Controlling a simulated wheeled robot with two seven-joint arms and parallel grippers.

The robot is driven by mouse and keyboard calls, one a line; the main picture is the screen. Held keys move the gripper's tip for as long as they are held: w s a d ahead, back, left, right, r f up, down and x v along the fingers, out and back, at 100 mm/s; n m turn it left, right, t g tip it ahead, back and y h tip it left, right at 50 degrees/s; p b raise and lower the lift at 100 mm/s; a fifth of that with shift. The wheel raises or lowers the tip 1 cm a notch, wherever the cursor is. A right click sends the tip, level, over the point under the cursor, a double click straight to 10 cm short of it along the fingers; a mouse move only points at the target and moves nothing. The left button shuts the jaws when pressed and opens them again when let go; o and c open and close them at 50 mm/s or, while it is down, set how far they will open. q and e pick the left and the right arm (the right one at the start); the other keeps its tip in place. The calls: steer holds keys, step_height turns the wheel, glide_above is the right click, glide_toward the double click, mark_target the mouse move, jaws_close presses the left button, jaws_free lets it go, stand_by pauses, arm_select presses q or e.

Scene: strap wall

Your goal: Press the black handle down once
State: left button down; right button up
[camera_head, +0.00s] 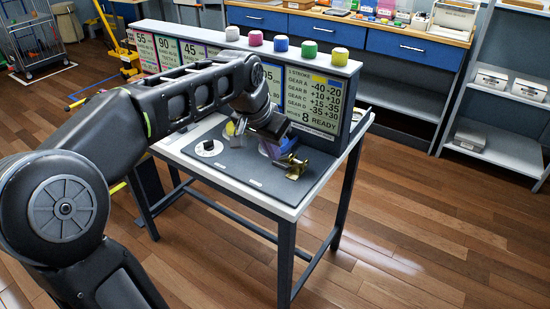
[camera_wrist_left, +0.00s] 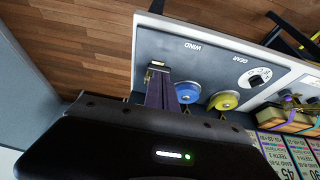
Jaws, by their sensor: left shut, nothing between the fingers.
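My left gripper (camera_head: 284,143) reaches over the grey table panel, its fingers together with nothing between them. A brass fitting (camera_head: 293,167) stands at the panel's right end, close by the fingertips. In the left wrist view the left gripper's fingers (camera_wrist_left: 159,88) point at a small brass part (camera_wrist_left: 155,66), partly covered by them; I cannot tell whether they touch. I cannot pick out the black handle clearly; the dark gripper may hide it. My right gripper is in neither view.
The panel (camera_head: 235,172) carries a white dial (camera_head: 208,147). A blue disc (camera_wrist_left: 187,92) and yellow disc (camera_wrist_left: 224,100) sit beside the fingers. A sign board (camera_head: 315,98) with several coloured knobs on top stands behind. Wooden floor is open at the right.

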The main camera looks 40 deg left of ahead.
arm_select(q)
steer(key=v, duration=0.6)
steer(key=shift+s, duration=0.2)
